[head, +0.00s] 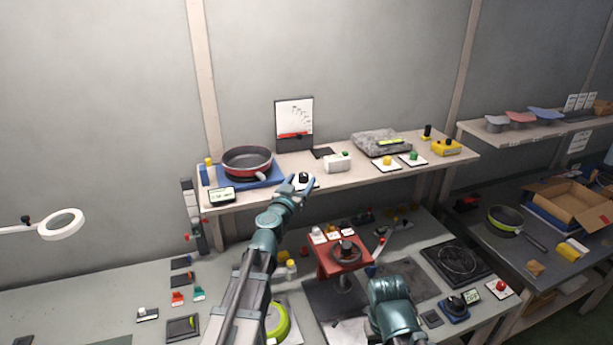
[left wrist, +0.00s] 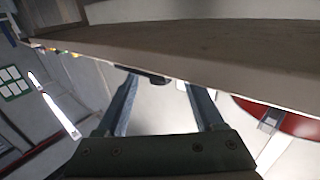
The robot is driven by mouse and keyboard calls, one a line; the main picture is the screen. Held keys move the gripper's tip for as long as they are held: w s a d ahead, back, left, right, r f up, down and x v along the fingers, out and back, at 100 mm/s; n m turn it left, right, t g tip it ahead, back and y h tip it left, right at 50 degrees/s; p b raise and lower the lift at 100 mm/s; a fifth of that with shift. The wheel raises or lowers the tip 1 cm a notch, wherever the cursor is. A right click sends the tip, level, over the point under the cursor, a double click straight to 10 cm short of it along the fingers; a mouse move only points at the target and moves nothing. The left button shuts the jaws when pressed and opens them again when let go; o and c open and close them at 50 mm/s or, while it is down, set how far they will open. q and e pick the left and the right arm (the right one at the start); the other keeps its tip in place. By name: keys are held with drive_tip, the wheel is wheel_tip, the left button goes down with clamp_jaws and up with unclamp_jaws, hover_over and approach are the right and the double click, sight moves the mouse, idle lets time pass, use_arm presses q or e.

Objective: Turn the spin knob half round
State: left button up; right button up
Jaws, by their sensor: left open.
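A small black knob (head: 304,177) sits on a white plate on the raised shelf, right of the frying pan. It appears to be the spin knob, but its label cannot be read. My left gripper (head: 298,184) is at this knob, at the shelf's front edge. Whether the fingers touch it cannot be told. In the left wrist view the two fingers of my left gripper (left wrist: 163,105) stand well apart, with nothing clearly held. A dark flat piece (left wrist: 145,75) shows beyond them. My right arm shows at the bottom of the head view; its fingers do not.
On the shelf (head: 360,170), a red frying pan (head: 247,162) stands left, and a white box (head: 337,162) and a yellow button (head: 387,160) stand right. A red stand with a handwheel (head: 346,250) is below. A black dial (head: 456,304) sits on the bench at right.

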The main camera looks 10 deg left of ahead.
use_arm(q)
drive_tip(key=w, duration=0.3)
drive_tip(key=shift+s, duration=0.1)
drive_tip(key=shift+c, duration=0.2)
clamp_jaws()
